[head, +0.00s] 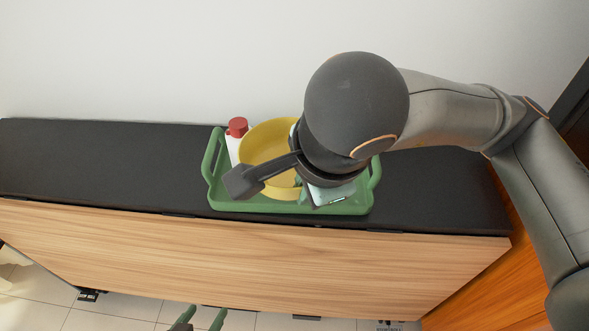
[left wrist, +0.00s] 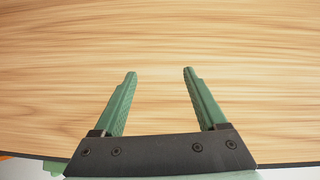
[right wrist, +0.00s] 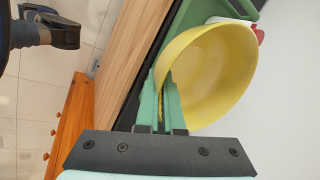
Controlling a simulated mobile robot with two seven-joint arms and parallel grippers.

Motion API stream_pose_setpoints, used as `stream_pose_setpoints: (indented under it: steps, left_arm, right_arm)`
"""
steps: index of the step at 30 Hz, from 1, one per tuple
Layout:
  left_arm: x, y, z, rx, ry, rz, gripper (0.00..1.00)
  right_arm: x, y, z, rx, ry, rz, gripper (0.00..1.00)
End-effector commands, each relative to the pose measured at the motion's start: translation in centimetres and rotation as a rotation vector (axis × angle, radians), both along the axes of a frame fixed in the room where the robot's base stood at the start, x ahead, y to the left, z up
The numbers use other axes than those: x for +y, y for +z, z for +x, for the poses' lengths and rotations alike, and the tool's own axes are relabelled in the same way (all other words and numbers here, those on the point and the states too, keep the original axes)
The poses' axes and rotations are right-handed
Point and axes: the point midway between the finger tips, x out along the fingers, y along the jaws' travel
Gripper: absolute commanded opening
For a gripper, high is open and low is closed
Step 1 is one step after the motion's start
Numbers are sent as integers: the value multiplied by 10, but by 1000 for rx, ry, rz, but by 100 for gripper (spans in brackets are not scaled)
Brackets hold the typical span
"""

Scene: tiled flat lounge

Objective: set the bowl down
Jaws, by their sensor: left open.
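The yellow bowl (head: 262,143) is in or just over the green tray (head: 240,207) on the black top of the cabinet; whether it touches the tray floor I cannot tell. In the right wrist view the bowl (right wrist: 210,75) is large and tilted by the camera angle. My right gripper (right wrist: 160,88) is closed on its near rim, one finger on each side of the wall. In the head view my right wrist hides part of the bowl and those fingers. My left gripper (head: 203,318) is open and empty, low in front of the cabinet; its fingers (left wrist: 158,72) face plain wood.
A white bottle with a red cap (head: 237,127) stands at the tray's left, beside the bowl. The black cabinet top (head: 95,160) is clear left of the tray. A white wall (head: 150,60) rises behind. The wooden front (head: 200,250) drops to a tiled floor.

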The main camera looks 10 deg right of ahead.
Motion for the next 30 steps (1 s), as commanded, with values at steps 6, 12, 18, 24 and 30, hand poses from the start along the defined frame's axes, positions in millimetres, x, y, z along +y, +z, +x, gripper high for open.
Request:
stream_pose_setpoints:
  steps: [6, 12, 18, 24, 30]
  left_arm:
    - [2, -10, -1, 3, 0, 5, 74]
    - [7, -10, 5, -34, 1, 14, 74]
    - [7, 31, 38, -230, -4, 12, 74]
    - [7, 50, 48, -311, -7, 9, 74]
    - [7, 72, 60, -411, -13, 9, 74]
  right_arm:
    - [-19, -20, 28, 6, -3, 4, 0]
    - [-48, -41, 69, 5, -6, 2, 0]
    - [-66, -75, 96, 3, -1, 1, 0]
    - [-73, -89, 108, -2, 3, 1, 0]
    - [-78, -113, 115, 1, 4, 1, 0]
